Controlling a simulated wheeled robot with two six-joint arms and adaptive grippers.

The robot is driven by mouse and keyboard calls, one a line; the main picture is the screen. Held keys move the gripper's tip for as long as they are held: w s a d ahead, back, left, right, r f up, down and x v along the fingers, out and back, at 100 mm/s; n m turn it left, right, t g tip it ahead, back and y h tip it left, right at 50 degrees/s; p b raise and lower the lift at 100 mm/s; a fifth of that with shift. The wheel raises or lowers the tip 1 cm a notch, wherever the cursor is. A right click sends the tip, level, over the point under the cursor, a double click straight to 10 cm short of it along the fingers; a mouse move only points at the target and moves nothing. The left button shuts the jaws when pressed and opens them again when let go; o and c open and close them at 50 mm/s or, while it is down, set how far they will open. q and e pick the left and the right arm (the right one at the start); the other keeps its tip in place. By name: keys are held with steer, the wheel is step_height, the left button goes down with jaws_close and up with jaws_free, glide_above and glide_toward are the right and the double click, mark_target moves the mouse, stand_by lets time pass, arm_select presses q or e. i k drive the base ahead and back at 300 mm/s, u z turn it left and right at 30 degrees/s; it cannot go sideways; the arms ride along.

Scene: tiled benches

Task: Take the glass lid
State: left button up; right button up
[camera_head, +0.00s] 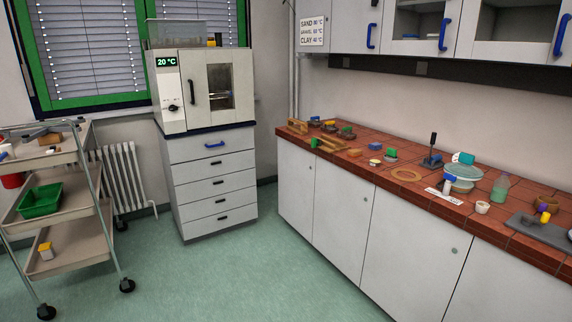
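A low glass vessel (462,178), bluish and see-through, stands on the red tiled bench (409,180) at the right. A pale glass cover seems to lie on top of it, but it is too small to tell lid from bowl for sure. A teal and white piece (464,158) shows at its top, and a white and blue piece (448,185) shows at its front left. Neither of my grippers is in view.
Near the vessel are a dark stand (432,155), a greenish bottle (500,187), a white cup (482,207), a white label (444,196) and a tan ring (406,174). A trolley (90,200) stands left; an oven (203,88) sits on a drawer cabinet (212,180). The green floor between is clear.

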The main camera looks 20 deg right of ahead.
mark_target(464, 169)
steer(key=z, duration=0.45)
steer(key=i, duration=1.1)
steer(key=z, duration=1.5)
steer(key=i, duration=1.3)
steer(key=z, duration=0.7)
